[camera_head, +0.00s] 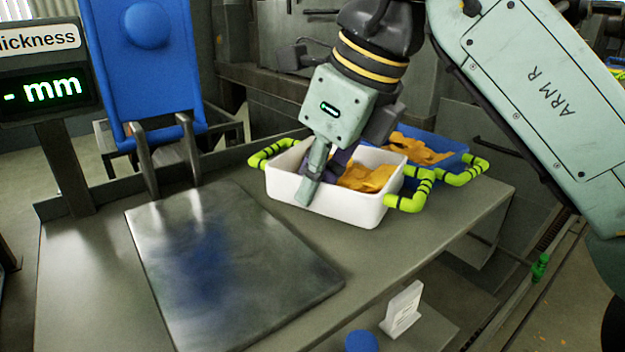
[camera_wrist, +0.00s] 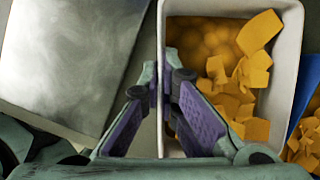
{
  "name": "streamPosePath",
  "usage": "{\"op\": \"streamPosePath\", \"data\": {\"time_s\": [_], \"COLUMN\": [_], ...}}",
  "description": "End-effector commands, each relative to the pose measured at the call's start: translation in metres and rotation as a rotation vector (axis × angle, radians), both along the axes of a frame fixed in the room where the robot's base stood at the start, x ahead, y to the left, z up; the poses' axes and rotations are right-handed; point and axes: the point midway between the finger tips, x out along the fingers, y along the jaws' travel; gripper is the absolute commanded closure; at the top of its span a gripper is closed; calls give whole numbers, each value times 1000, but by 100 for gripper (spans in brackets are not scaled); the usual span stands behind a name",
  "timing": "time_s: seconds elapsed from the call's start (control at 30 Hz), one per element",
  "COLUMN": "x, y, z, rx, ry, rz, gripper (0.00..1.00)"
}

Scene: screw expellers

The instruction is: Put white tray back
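The white tray (camera_head: 350,211) holds orange flakes (camera_head: 368,177) and is at the back right of the grey table, between yellow-green corner guides. It also shows in the wrist view (camera_wrist: 292,60), with flakes and a pile of rounder orange pieces inside. My gripper (camera_head: 318,180) comes down over the tray's near long wall. One finger is outside the wall and the purple-padded other finger is inside. In the wrist view my gripper (camera_wrist: 161,78) has its fingertips pressed close on both sides of that wall. The tray's underside is hidden, so I cannot tell whether it touches the table.
A blue tray (camera_head: 440,150) with orange flakes stands just behind. Yellow-green guides (camera_head: 270,153) flank the white tray. A flat metal plate (camera_head: 230,270) covers the table's front left. A thickness display (camera_head: 45,88) and blue device (camera_head: 150,75) stand at left.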

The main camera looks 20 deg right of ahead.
Motion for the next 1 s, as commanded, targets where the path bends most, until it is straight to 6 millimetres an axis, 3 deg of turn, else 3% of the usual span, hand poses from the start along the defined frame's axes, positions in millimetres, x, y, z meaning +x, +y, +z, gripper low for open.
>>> {"op": "streamPosePath", "data": {"time_s": [0.63,1.0], "x": [0,0], "y": [0,0], "z": [-13,-11], "rx": [1,0], "ry": [-1,0], "rz": [0,0], "gripper": [100,72]}}
